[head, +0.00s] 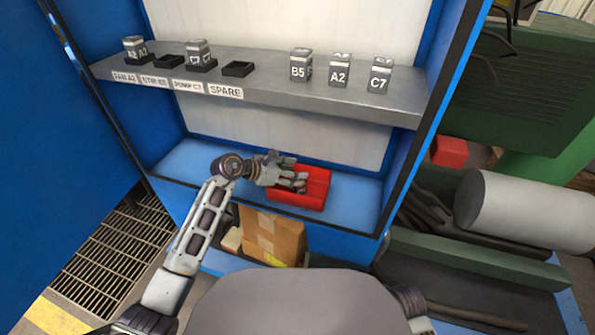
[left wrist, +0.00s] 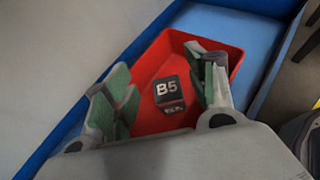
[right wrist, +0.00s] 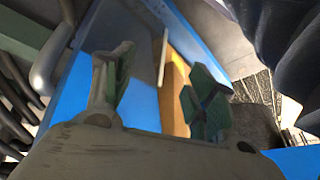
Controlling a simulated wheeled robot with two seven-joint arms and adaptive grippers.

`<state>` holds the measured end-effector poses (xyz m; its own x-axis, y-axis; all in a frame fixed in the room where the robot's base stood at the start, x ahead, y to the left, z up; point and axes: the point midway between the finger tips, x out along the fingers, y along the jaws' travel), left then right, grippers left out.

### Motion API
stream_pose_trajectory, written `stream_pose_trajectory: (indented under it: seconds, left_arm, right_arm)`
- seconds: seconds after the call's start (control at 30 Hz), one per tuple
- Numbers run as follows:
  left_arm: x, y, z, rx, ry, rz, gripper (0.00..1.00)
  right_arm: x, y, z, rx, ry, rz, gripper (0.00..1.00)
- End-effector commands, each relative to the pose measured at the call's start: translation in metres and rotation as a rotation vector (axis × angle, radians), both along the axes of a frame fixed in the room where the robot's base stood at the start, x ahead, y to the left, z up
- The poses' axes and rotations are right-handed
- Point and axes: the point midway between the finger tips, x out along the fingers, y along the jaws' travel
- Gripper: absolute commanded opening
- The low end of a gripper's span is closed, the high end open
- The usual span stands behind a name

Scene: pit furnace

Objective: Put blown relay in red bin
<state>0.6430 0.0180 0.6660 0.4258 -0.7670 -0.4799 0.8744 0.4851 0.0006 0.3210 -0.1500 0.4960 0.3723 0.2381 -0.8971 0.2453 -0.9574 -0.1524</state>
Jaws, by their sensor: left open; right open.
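The red bin (head: 317,187) stands on the blue lower ledge of the cabinet. It also shows in the left wrist view (left wrist: 227,53). My left gripper (head: 290,180) is over the bin, its fingers spread. In the left wrist view a dark relay marked B5 (left wrist: 169,92) shows against the bin's inside, between the open fingers and apart from them. I cannot tell whether it rests on the bin floor. My right gripper (right wrist: 157,95) is open and empty, away from the bin. It does not show in the head view.
The grey shelf (head: 265,85) above carries labelled sockets, with relays in A2 (head: 135,47) and C7 (head: 198,54). The socket over SPARE (head: 238,69) is empty. Loose relays B5 (head: 300,65), A2 (head: 339,71) and C7 (head: 380,76) stand at right. A cardboard box (head: 272,237) sits below.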

Motion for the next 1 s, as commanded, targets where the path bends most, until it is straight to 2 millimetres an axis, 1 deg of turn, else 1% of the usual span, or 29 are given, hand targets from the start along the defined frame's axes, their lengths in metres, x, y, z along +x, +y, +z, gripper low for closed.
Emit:
stream_pose_trajectory:
  seconds: [0.03,0.3,0.5,0.73,0.9,1.0]
  left_arm:
    - [-0.002,0.005,0.003,0.003,-0.001,0.001,0.57]
    - [-0.013,0.025,0.016,0.001,0.000,0.002,0.57]
    - [-0.022,0.041,0.025,0.002,0.000,0.002,0.57]
    - [-0.031,0.057,0.036,0.002,0.001,0.002,0.57]
    - [-0.036,0.066,0.041,0.001,0.001,0.001,0.57]
    - [-0.038,0.069,0.043,0.001,0.001,0.001,0.57]
  right_arm:
    - [0.000,-0.001,0.004,-0.006,0.006,0.001,0.56]
    - [0.003,-0.006,0.027,-0.030,0.014,0.006,0.56]
    - [-0.001,-0.010,0.038,-0.051,0.033,0.008,0.56]
    - [-0.007,-0.014,0.047,-0.069,0.064,0.011,0.56]
    - [-0.007,-0.016,0.057,-0.080,0.067,0.010,0.56]
    - [-0.005,-0.017,0.060,-0.083,0.065,0.009,0.56]
